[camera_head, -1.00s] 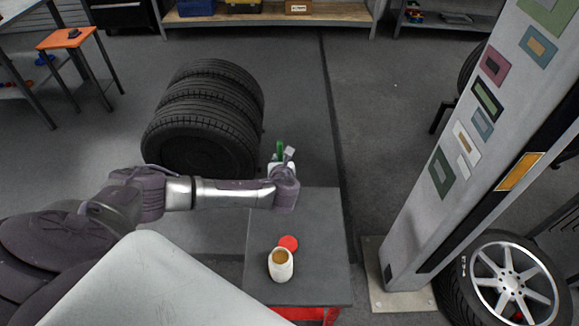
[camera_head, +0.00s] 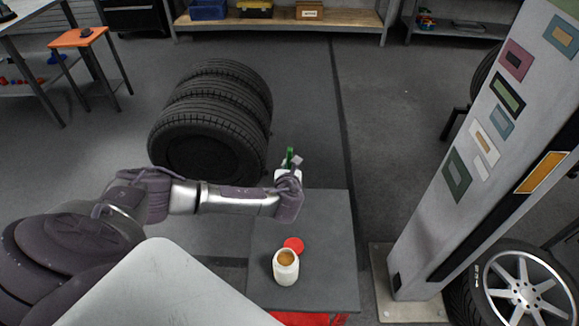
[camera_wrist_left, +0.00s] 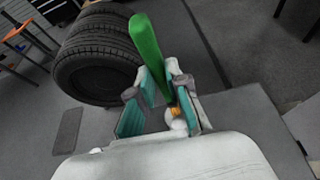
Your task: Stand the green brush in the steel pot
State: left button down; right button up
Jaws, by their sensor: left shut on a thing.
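My left gripper (camera_head: 288,172) is above the far end of the grey-topped table. It is shut on the green brush (camera_head: 290,155), whose handle sticks up above the fingers. In the left wrist view the green handle (camera_wrist_left: 148,50) leans up and left between the teal finger pads. A small orange piece and a pale rounded piece show low between the fingers; I cannot tell whether they belong to the brush. I cannot make out a steel pot in either view. My right gripper is not in view.
A white jar (camera_head: 286,272) with orange-brown contents stands on the table (camera_head: 325,245) beside a red lid (camera_head: 293,244). Stacked tires (camera_head: 215,115) stand behind my left arm. A grey post (camera_head: 470,150) rises right of the table. The table's right part is clear.

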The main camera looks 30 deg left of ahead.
pick_arm(q)
notch_tip(320, 180, down, 7)
jog(key=b, duration=0.5)
jog(key=shift+f, duration=0.15)
jog(key=c, duration=1.1)
grip_release()
jog(key=shift+o, duration=0.2)
jog(key=v, duration=1.2)
